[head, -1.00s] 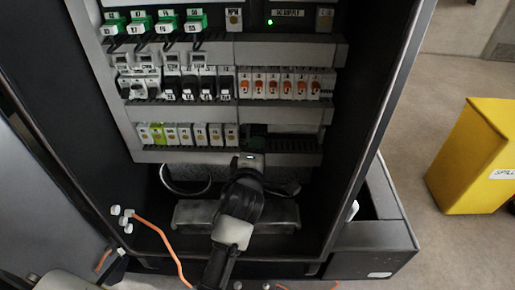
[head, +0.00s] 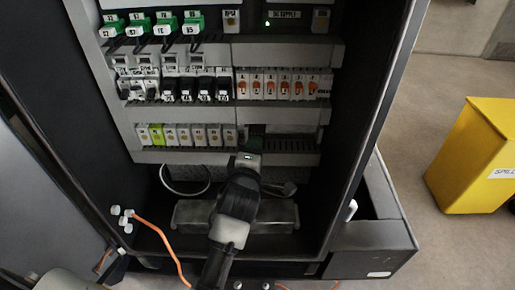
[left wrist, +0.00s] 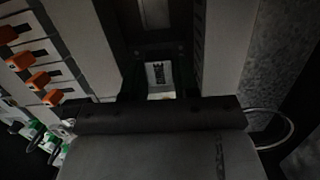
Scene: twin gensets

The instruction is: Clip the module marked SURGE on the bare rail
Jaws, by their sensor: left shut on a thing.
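My left gripper (head: 254,137) reaches up to the bottom row of the cabinet, just right of the row of white modules there. In the left wrist view, my left gripper (left wrist: 159,82) is shut on a small pale module (left wrist: 158,74) with a dark mark. I cannot read the mark as SURGE. In the head view the gripper and wrist hide most of that module. The bare stretch of the bottom row (head: 288,130) lies right of the gripper. I cannot tell whether the module touches the rail. My right gripper is not in view.
White modules and a yellow-green one (head: 157,135) fill the bottom row's left part. Orange-marked modules (head: 284,86) sit in the row above. A slotted duct (head: 290,147) runs below the bare stretch. A yellow bin (head: 470,155) stands outside on the right.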

